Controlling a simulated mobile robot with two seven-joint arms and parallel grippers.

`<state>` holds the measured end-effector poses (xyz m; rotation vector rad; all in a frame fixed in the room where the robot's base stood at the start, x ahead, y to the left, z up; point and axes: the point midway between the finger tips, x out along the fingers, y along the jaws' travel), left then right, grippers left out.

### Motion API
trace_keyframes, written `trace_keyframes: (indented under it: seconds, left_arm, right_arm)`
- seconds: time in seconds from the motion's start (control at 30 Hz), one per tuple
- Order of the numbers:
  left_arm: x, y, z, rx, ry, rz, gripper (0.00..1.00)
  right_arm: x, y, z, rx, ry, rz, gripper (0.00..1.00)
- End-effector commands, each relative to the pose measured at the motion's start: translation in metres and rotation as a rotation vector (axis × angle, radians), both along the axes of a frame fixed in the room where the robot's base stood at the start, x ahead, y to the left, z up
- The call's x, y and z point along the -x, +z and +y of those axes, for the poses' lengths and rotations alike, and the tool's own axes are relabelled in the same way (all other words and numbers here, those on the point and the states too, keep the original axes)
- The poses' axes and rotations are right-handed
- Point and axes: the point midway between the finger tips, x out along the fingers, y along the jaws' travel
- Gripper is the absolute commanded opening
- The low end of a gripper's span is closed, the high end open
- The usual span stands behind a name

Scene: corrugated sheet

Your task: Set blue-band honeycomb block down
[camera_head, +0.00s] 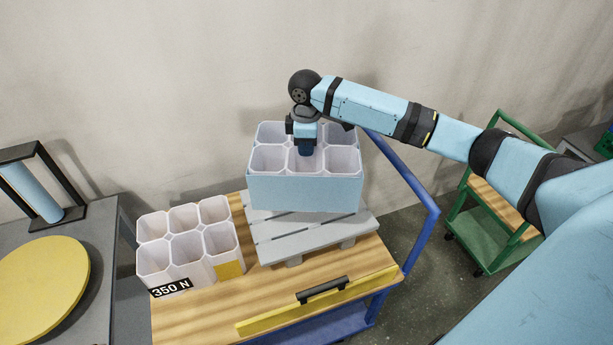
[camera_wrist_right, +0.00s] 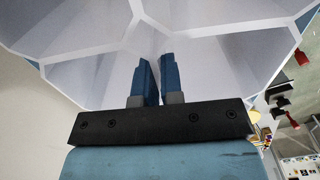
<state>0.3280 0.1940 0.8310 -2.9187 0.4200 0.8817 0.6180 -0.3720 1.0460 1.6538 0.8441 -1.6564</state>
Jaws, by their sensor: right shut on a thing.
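The blue-band honeycomb block (camera_head: 305,192) is white with several open hexagonal cells and a light blue band round its side. It is upright over the grey slatted pallet (camera_head: 290,237) on the wooden cart top. I cannot tell whether its underside touches the slats. My right gripper (camera_head: 306,150) reaches down into the block from above and is shut on it. In the right wrist view, the blue fingers (camera_wrist_right: 152,82) are close together among the pale cell walls of the block (camera_wrist_right: 225,62). The left gripper is not in view.
A second honeycomb block (camera_head: 190,245) with a yellow patch and a "350 N" label stands left of the pallet. The cart (camera_head: 210,325) has a blue rail (camera_head: 412,185) at right. A grey table with a yellow disc (camera_head: 40,285) is at left; a green cart (camera_head: 480,235) at right.

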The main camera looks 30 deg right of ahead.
Motion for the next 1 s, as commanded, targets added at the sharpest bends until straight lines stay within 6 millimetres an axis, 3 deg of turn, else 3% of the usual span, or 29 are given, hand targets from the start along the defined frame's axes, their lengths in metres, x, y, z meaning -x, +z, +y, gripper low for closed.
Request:
trace_keyframes:
  seconds: [0.1, 0.23, 0.47, 0.73, 1.0]
  left_arm:
    - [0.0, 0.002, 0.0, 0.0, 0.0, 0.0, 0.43]
    - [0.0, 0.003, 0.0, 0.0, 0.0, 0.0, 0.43]
    - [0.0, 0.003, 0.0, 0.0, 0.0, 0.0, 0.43]
    - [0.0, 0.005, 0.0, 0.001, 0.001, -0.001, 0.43]
    - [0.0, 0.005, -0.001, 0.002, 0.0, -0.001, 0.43]
  right_arm:
    - [0.0, -0.027, 0.0, 0.0, -0.002, 0.0, 0.0]
    - [0.0, -0.048, 0.0, 0.0, 0.0, 0.0, 0.0]
    - [-0.001, -0.063, 0.0, 0.0, 0.0, -0.001, 0.0]
    - [0.0, -0.098, 0.0, 0.0, -0.002, 0.0, 0.0]
    - [-0.001, -0.101, 0.0, 0.0, 0.0, -0.003, 0.0]
